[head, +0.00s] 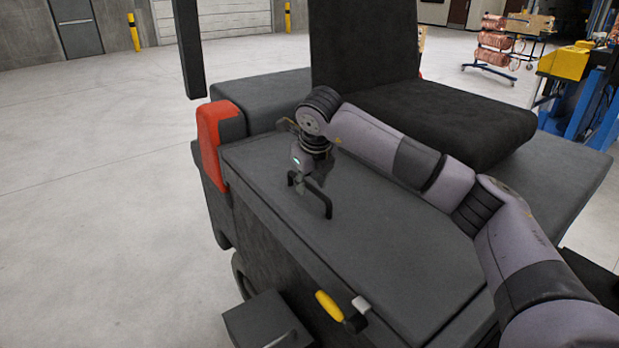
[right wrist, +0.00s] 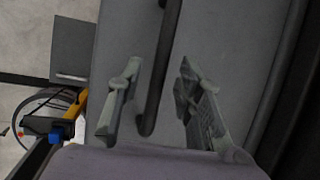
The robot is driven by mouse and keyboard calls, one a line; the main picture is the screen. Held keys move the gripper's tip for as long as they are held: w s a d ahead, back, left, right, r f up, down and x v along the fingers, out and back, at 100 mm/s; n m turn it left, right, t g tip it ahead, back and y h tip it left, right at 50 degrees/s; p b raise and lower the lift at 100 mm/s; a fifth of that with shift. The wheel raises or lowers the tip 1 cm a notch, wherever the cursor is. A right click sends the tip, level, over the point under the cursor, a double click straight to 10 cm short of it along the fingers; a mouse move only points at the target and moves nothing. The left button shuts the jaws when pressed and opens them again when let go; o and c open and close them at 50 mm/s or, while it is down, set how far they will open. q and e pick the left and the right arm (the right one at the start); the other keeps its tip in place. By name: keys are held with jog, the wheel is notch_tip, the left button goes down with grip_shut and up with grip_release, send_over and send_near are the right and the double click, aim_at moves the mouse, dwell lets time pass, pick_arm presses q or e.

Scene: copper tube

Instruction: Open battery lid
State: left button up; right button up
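The battery lid (head: 350,235) is a dark grey flat panel on top of a vehicle body, lying closed. A black bar handle (head: 327,206) stands up from it, and it also shows in the right wrist view (right wrist: 165,60). My right gripper (head: 302,178) points down over the far-left end of the handle. In the right wrist view its two fingers (right wrist: 158,80) are apart, one on each side of the handle bar, with visible gaps. Whether the fingertips reach below the bar is hard to tell. My left gripper is not in view.
A black seat (head: 430,115) rises behind the lid. A red lamp (head: 220,137) is at the left corner. A yellow-handled part (head: 329,306) and a grey box (head: 262,322) are at the near side. A blue-and-yellow machine (head: 580,85) stands at right. Floor at left is clear.

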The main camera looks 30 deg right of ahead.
jog(key=shift+c, duration=0.6)
grip_shut()
dwell(0.3)
